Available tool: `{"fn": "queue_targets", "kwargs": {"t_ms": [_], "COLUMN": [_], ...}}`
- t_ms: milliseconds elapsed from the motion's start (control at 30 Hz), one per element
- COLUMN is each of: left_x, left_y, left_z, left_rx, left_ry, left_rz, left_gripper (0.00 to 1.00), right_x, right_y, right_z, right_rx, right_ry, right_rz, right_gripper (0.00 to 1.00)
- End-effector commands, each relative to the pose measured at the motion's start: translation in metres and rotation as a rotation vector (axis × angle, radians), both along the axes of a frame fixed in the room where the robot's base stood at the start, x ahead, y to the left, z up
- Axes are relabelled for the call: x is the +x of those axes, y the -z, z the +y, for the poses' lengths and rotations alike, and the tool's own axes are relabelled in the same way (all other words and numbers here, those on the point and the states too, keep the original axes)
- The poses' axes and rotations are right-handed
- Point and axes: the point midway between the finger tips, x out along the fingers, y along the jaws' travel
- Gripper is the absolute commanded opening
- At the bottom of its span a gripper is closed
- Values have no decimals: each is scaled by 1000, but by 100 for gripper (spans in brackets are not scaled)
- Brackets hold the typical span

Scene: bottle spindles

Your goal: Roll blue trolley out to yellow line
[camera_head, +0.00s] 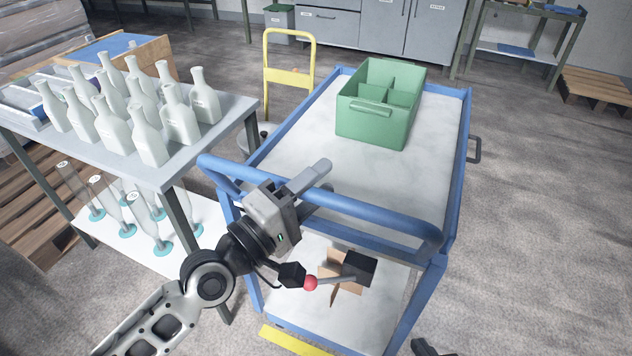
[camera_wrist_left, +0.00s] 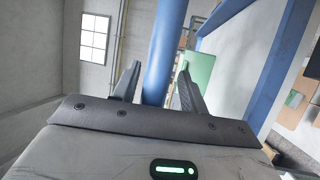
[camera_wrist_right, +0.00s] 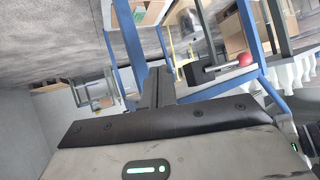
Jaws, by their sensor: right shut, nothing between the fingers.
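The blue trolley (camera_head: 455,190) has pale shelves and a blue push handle (camera_head: 375,210) across its near end. My left gripper (camera_head: 305,185) is at this handle, left of its middle. In the left wrist view the blue bar (camera_wrist_left: 165,60) passes between my open fingers (camera_wrist_left: 158,85), with slight gaps showing beside it. A lever with a red knob (camera_head: 310,283) is below the handle. My right gripper (camera_wrist_right: 158,82) is shut and empty, near the trolley frame. A yellow strip (camera_head: 290,342), perhaps the yellow line, shows at the trolley's near lower end.
A green divided crate (camera_head: 382,125) stands on the trolley's top. A table (camera_head: 215,140) with several white bottles (camera_head: 150,140) is close on the left. A yellow-backed chair or cart (camera_head: 290,77) is behind.

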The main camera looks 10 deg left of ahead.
Motion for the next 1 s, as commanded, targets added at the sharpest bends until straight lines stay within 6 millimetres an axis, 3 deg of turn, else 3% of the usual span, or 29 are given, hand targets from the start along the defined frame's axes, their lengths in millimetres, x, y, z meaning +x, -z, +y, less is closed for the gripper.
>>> {"fn": "queue_targets", "kwargs": {"t_ms": [400, 567, 1000], "left_x": [0, -9, -86], "left_y": [0, 4, 25], "left_z": [0, 8, 67], "left_rx": [-1, 2, 8], "left_ry": [-1, -1, 6], "left_rz": [-1, 1, 5], "left_gripper": [43, 43, 43], "right_x": [0, 0, 2], "right_y": [1, 4, 16], "right_z": [0, 0, 4], "right_rx": [0, 3, 51], "right_ry": [0, 0, 7], "right_rz": [1, 2, -20], "right_gripper": [0, 0, 0]}}
